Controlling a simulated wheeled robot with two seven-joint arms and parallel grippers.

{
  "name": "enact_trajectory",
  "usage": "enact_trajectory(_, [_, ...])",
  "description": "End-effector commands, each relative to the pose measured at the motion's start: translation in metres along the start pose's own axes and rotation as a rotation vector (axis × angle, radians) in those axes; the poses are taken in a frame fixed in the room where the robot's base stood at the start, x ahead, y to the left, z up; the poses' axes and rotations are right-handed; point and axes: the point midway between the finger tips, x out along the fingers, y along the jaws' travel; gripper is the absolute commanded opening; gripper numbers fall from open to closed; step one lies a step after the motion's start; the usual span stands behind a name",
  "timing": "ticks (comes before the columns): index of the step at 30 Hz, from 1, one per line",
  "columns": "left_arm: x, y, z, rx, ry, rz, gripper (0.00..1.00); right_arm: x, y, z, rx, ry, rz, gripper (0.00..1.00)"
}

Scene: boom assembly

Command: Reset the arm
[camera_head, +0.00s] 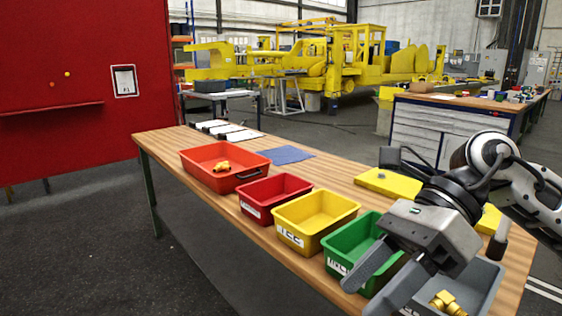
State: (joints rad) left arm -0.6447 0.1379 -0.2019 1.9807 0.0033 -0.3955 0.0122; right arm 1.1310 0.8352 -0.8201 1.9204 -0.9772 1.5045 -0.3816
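My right arm comes in from the right. Its gripper (364,297) hangs over the front right of the wooden table (345,172), in front of the green bin (338,240) and the grey bin (484,290). Its two fingers are spread apart with nothing seen between them. A brass-coloured fitting (447,303) lies in the grey bin, just right of the fingers. My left arm and gripper are not in view.
A yellow bin (290,237), a red bin (256,212) and a larger orange-red tray (195,163) line the front edge leftward. Behind are a blue cloth (287,154) and a yellow block (388,183), partly near my arm.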

Motion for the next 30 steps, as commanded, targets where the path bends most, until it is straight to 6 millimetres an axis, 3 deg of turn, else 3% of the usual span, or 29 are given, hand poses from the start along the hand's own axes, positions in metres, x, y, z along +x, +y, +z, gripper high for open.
enact_trajectory(1, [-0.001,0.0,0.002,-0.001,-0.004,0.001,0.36,0.018,0.002,0.009,0.046,-0.108,0.078,0.55])
enact_trajectory(5, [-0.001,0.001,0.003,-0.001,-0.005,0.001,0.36,0.046,0.005,0.043,0.237,-0.471,0.282,0.55])
enact_trajectory(9, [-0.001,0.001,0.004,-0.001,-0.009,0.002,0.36,0.048,-0.016,0.064,0.561,-0.888,0.489,0.55])
enact_trajectory(12, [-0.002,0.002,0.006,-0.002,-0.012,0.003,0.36,0.043,-0.049,0.054,0.853,-1.174,0.609,0.55])
enact_trajectory(14, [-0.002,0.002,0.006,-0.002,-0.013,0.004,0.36,0.044,-0.073,0.035,1.049,-1.339,0.669,0.55])
enact_trajectory(17, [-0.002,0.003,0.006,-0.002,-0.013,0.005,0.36,0.054,-0.113,-0.017,1.408,-1.6,0.746,0.55])
enact_trajectory(18, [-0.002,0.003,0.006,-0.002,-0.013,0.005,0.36,0.063,-0.126,-0.044,1.556,-1.695,0.765,0.55])
enact_trajectory(21, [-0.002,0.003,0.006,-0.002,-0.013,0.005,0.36,0.091,-0.145,-0.113,1.897,-1.888,0.786,0.55])
enact_trajectory(24, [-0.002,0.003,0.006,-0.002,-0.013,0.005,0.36,0.127,-0.145,-0.18,2.213,-2.038,0.776,0.55])
enact_trajectory(25, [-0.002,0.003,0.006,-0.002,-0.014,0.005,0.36,0.138,-0.142,-0.199,-2.229,2.011,-0.743,0.55])
enact_trajectory(27, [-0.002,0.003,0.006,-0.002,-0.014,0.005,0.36,0.163,-0.132,-0.237,-2.153,1.857,-0.643,0.55])
enact_trajectory(30, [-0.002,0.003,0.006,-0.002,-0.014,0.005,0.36,0.192,-0.113,-0.279,-2.061,1.691,-0.534,0.55])
